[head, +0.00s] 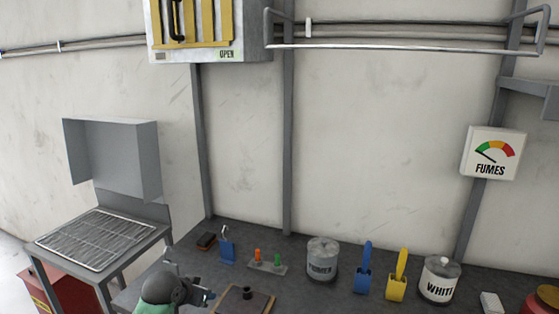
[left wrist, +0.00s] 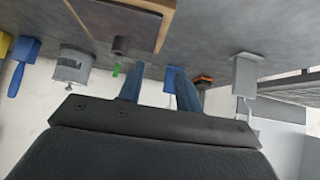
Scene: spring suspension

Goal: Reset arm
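My left gripper (head: 207,296) is low in the head view, above the dark workbench (head: 300,235), just left of a brown-edged board (head: 265,302). In the left wrist view, where the scene looks upside down, its two blue-grey fingers (left wrist: 160,88) stand apart. Nothing is held between them; a blue block with a hook (left wrist: 171,76) shows beyond the gap. My right gripper is in neither view.
On the bench are a blue block (head: 227,250), orange and green pegs (head: 267,263), a grey canister (head: 322,262), blue (head: 363,281) and yellow (head: 397,288) scoops and a white canister (head: 438,281). A grille table (head: 95,240) stands left.

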